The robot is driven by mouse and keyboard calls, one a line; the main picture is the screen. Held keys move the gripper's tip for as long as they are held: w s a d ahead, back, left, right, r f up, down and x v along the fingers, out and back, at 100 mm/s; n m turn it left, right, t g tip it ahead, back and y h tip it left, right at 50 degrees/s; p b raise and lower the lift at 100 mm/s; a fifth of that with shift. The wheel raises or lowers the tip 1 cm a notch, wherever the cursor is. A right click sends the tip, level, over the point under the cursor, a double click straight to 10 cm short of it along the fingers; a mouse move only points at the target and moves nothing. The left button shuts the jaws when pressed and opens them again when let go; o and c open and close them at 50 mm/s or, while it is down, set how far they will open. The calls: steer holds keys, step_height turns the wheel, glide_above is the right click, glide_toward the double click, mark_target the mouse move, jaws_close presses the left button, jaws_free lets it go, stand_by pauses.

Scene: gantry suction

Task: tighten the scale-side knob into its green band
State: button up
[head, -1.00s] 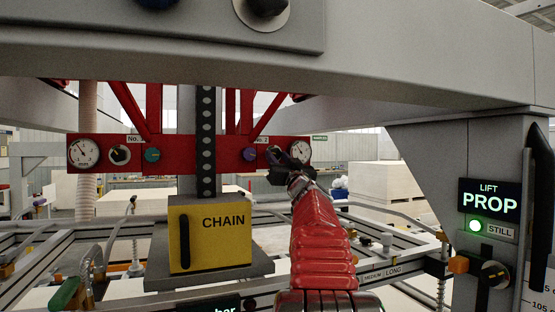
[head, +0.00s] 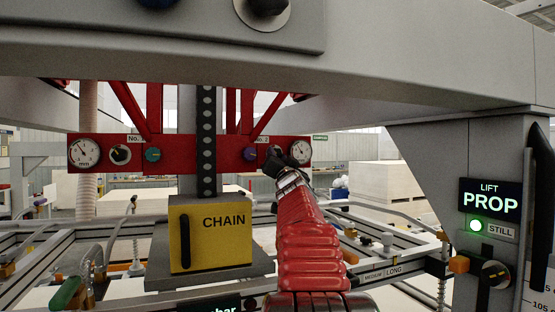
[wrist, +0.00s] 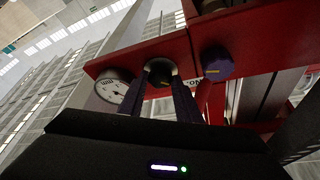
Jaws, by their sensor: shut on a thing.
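A red crossbar (head: 215,146) hangs across the middle of the head view. At its right end, beside a round white gauge (head: 300,151), my gripper (head: 279,157) covers a knob. The wrist view shows this dark knob with a pale ring (wrist: 160,68) between my two fingers (wrist: 160,88), which are shut on it. The gauge (wrist: 113,88) is just left of the knob there. I cannot make out a green band or the needle's exact reading on this gauge.
A purple knob (head: 249,154) sits just left of my gripper. A matching gauge (head: 84,153) and knob (head: 120,154) are at the bar's left end. A yellow CHAIN box (head: 222,246) stands below. The lift panel (head: 489,197) reads PROP, with a green lamp by STILL.

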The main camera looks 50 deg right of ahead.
steer(key=shift+m, duration=0.5)
steer(key=o, duration=1.1)
steer(key=shift+c, duration=0.2)
steer(key=v, duration=1.4)
steer(key=shift+r, duration=0.1)
